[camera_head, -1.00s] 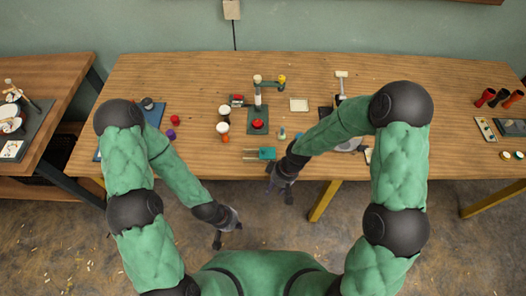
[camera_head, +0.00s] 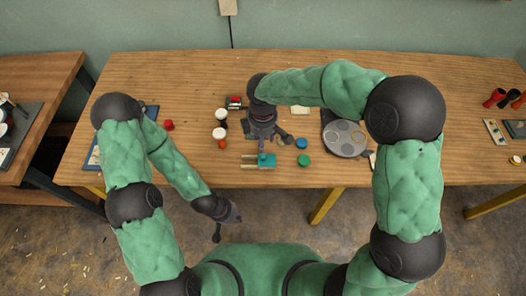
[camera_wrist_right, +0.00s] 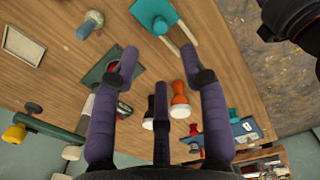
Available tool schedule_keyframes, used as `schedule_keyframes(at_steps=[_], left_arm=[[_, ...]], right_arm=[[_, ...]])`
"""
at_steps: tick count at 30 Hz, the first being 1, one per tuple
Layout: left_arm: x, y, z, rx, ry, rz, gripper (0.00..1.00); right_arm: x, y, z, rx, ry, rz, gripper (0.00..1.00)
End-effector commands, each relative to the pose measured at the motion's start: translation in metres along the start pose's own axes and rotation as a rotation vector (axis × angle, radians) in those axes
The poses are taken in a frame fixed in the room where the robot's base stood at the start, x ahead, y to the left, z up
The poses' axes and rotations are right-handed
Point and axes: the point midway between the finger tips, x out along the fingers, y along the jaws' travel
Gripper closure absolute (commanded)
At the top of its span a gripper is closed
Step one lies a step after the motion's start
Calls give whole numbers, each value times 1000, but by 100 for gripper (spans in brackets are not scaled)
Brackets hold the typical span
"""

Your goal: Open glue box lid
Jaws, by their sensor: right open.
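No box is clearly recognizable as the glue box, and no lid can be made out. A teal block with two pale prongs (camera_head: 266,160) lies near the table's front edge; it also shows at the top of the right wrist view (camera_wrist_right: 153,14). My right gripper (camera_head: 268,138) is over the middle of the table, above a dark green plate (camera_wrist_right: 97,73) that it largely hides in the head view. In the right wrist view its fingers (camera_wrist_right: 160,62) are spread, with nothing held. My left gripper (camera_head: 227,222) hangs in front of the table, empty, its fingers apart.
White-topped goblet drums (camera_head: 220,133) stand left of my right gripper, with a small red-and-black object (camera_head: 234,102) behind them.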

Motion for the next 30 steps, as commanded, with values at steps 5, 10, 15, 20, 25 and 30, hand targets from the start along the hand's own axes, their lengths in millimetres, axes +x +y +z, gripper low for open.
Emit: schedule_keyframes(at_steps=[5, 10, 15, 20, 25, 30], left_arm=[[10, -4, 0, 0, -1, 0, 100], [19, -7, 0, 0, 0, 0, 100], [25, -9, -1, 0, 0, 0, 100], [28, -10, -1, 0, 0, 0, 100], [29, -10, -1, 0, 0, 0, 100], [28, -10, -1, 0, 0, 0, 100]], right_arm=[[32, -1, 1, 2, -2, -5, 55], [63, -2, 1, 1, -2, -5, 55], [87, -1, 1, 4, -1, -5, 55], [98, -1, 1, 3, 0, -3, 55], [102, -1, 0, 3, 1, -3, 55], [101, -1, 0, 3, 1, -3, 55]])
